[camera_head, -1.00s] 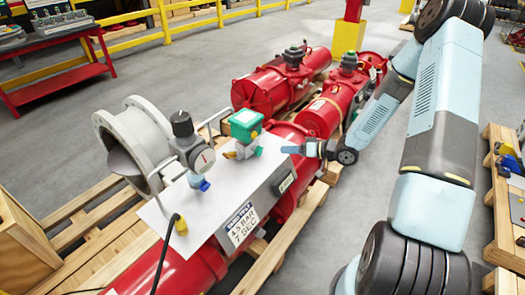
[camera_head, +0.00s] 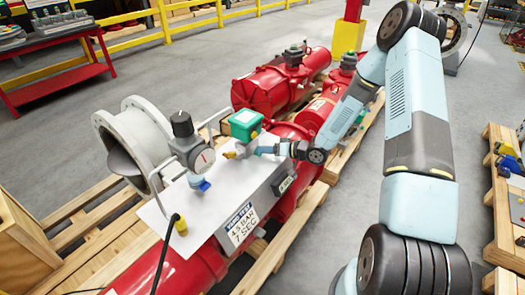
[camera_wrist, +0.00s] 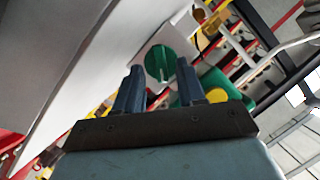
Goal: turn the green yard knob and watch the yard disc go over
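In the wrist view, a round green knob (camera_wrist: 160,63) with a raised bar across its face sits on a light grey block (camera_wrist: 181,40). My gripper (camera_wrist: 160,77) has its two dark fingers apart, and the knob shows in the gap between them. Whether the fingers touch it I cannot tell. In the head view, my gripper (camera_head: 252,151) is beside the green-topped unit (camera_head: 245,122) on the grey plate, just below its green box. The knob is not distinct in the head view. I cannot make out a yard disc in either view.
A gauge (camera_head: 203,160) and grey flanged pipe (camera_head: 133,146) stand left of my gripper. A "yard test" sign (camera_head: 241,223) hangs on the plate's front. A black cable (camera_head: 167,250) runs down the front. Red cylinders (camera_head: 273,88) lie on pallets behind.

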